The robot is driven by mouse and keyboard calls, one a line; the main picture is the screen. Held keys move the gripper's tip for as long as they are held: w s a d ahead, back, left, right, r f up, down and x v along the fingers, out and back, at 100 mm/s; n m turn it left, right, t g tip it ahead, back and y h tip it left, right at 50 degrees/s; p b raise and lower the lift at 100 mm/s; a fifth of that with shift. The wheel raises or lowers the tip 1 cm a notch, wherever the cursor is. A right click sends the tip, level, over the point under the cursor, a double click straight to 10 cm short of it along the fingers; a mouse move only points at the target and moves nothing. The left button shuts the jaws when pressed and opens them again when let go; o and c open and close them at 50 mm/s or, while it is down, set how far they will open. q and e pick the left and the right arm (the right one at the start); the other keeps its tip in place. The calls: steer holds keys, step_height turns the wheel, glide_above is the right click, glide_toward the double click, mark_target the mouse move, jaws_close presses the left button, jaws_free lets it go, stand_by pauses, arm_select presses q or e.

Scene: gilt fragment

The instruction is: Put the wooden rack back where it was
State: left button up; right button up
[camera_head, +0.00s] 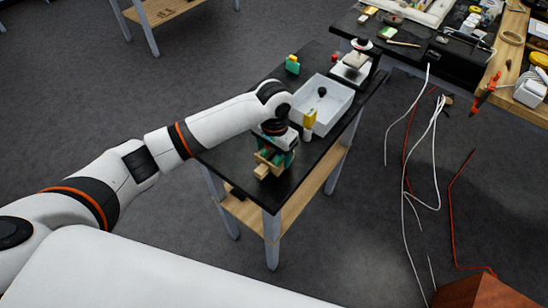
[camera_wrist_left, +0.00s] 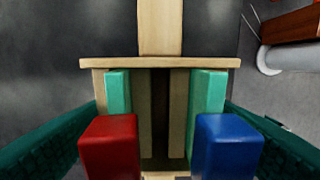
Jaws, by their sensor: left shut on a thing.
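The wooden rack (camera_head: 262,172) is pale wood and shows at the front end of the narrow black table (camera_head: 292,172). In the left wrist view its crosspiece (camera_wrist_left: 174,63) and a bar reaching away from it show up close. My left gripper (camera_head: 275,156) is shut on the rack. In the wrist view its teal fingers (camera_wrist_left: 163,95) press on the rack from both sides, with a red and a blue block nearer the camera. My arm hides part of the rack, and I cannot tell whether it touches the table. My right gripper is not in view.
A white bin (camera_head: 336,108) with a dark item, a yellow-topped bottle (camera_head: 309,122), a green-yellow item (camera_head: 292,65) and a scale-like device (camera_head: 352,68) occupy the table. A cluttered bench (camera_head: 430,52) stands at upper right. Loose cables (camera_head: 408,170) lie on the floor.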

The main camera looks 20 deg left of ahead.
arm_select(q)
step_height(320, 180, down, 2)
steer(key=shift+s+f, duration=0.1)
steer(key=shift+f, duration=0.45)
steer(key=o, duration=1)
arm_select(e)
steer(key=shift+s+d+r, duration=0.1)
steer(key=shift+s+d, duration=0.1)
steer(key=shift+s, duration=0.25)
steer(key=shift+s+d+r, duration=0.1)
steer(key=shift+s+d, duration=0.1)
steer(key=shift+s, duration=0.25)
arm_select(q)
step_height(320, 180, up, 12)
steer(key=shift+b, duration=0.45)
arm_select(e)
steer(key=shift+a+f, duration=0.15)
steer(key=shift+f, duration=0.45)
